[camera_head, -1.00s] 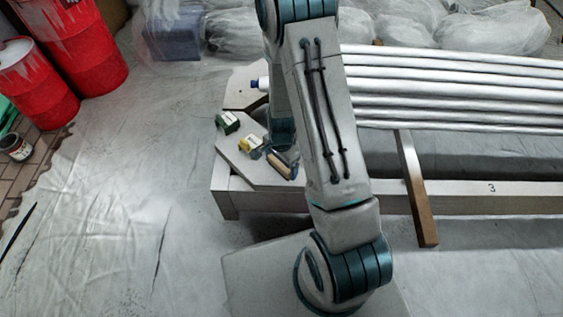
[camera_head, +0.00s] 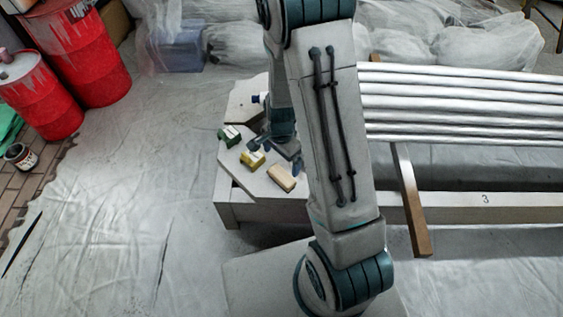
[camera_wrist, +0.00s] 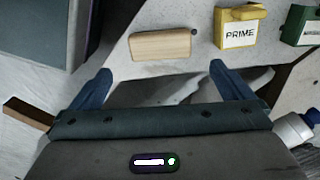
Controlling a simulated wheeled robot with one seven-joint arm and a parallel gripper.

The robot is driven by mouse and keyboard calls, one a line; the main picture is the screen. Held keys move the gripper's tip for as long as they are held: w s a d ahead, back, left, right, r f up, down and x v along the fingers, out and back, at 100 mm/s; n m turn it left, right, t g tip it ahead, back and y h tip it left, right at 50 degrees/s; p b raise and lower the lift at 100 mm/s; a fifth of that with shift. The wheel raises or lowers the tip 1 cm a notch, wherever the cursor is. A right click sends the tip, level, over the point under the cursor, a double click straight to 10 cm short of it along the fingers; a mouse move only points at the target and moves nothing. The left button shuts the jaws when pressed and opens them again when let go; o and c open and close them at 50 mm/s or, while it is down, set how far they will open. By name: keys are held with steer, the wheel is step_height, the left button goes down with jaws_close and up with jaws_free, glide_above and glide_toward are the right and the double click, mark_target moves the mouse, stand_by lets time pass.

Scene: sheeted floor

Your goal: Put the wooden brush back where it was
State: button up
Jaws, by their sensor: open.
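The wooden brush (camera_head: 282,177) is a pale wooden block lying on the grey board at the left end of the bench. It also shows in the wrist view (camera_wrist: 160,44), lying flat, with no bristles visible. My gripper (camera_head: 280,156) is open and empty, just behind the brush in the head view. In the wrist view its blue fingers (camera_wrist: 160,70) are spread wide, and the brush lies beyond their tips, apart from them. My arm hides part of the bench.
A yellow block labelled PRIME (camera_wrist: 238,27) sits beside the brush, and a green block (camera_head: 229,136) stands further left. A white bottle with a blue cap (camera_head: 259,99) is behind my gripper. Metal pipes (camera_head: 460,103) and a wooden bar (camera_head: 411,205) lie to the right.

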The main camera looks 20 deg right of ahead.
steer(key=s+r+n, duration=0.6)
steer(key=s+r, duration=0.1)
steer(key=r, duration=0.4)
steer(key=s+r+n+t, duration=0.1)
steer(key=s+r+n, duration=0.5)
steer(key=r, duration=0.6)
steer(key=shift+s+n, duration=0.35)
steer(key=shift+n, duration=0.05)
